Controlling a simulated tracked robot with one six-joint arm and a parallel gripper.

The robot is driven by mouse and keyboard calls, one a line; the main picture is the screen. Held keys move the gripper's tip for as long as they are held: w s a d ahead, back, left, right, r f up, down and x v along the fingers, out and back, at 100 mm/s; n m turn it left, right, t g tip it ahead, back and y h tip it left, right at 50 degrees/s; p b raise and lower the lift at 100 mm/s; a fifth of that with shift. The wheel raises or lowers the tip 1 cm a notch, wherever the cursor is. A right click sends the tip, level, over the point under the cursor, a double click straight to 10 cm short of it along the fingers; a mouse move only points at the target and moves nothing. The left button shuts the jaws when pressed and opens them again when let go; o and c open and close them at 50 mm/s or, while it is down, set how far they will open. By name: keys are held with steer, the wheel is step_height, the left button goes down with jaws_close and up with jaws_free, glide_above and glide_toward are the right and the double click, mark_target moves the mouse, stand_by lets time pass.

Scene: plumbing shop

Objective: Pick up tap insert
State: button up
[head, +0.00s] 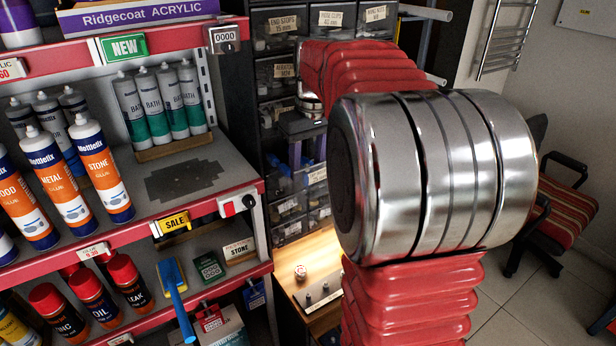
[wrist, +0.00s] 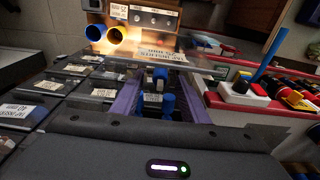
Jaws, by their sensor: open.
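My gripper (wrist: 158,98) is open, its two purple fingers spread apart in the wrist view. Small blue parts that look like tap inserts (wrist: 168,103) show between and just beyond the fingers, near a label partly reading "TAP". Another blue and light-coloured part (wrist: 160,74) shows farther in. They seem to lie in a clear drawer, and I cannot tell whether a finger touches them. In the head view my gripper (head: 296,158) is small and partly hidden by my arm, in front of the drawer cabinet; the inserts cannot be made out clearly there.
The dark cabinet has several labelled drawers (head: 290,208). A red-edged shelf (head: 165,222) with cartridges stands close on the left. A lit wooden surface (head: 318,250) with small fittings lies below. A striped chair (head: 566,202) stands at right on open floor.

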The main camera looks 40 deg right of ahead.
steer(key=shift+f, duration=0.6)
steer(key=shift+c, duration=0.6)
jaws_close()
